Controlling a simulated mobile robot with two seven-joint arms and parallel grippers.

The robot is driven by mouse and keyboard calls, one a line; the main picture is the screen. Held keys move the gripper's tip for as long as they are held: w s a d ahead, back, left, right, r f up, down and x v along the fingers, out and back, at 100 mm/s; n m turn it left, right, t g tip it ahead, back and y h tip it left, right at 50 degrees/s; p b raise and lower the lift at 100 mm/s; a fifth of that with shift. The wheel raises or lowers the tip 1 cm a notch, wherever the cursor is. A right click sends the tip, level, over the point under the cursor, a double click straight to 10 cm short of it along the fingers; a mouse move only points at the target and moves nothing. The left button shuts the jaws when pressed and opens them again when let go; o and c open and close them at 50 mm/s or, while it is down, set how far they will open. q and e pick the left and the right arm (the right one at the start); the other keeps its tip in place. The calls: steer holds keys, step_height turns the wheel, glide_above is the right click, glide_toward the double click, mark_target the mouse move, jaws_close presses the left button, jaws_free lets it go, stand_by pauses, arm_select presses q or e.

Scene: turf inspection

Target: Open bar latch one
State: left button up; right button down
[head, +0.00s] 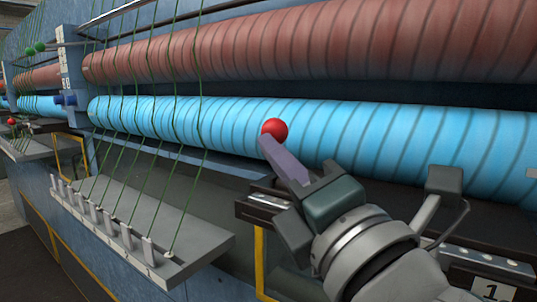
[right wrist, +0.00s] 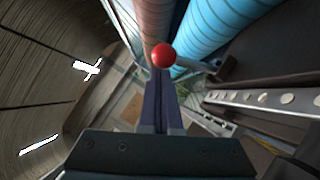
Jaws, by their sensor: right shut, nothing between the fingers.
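A red ball knob (head: 275,129) sits in front of the lower blue striped roller, right at the tips of my right gripper (head: 272,148). It also shows in the right wrist view as a red ball (right wrist: 162,55), just beyond my closed fingertips (right wrist: 161,86). The fingers are together with nothing between them. Whether they touch the knob, I cannot tell. A plate marked "1." (head: 492,290) is at the lower right. My left gripper is not in view.
A blue roller (head: 430,150) and a red-brown roller (head: 300,45) run across the machine. A grey ledge (head: 190,240) with several pegs and green threads stands left of my arm. A perforated metal rail (right wrist: 265,98) lies right of the fingers. Another red knob (head: 12,121) is far left.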

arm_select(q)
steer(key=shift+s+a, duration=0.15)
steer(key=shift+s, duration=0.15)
arm_select(e)
steer(key=shift+w+d+r, duration=0.45)
steer(key=shift+w+r, duration=0.1)
steer(key=shift+r, duration=0.1)
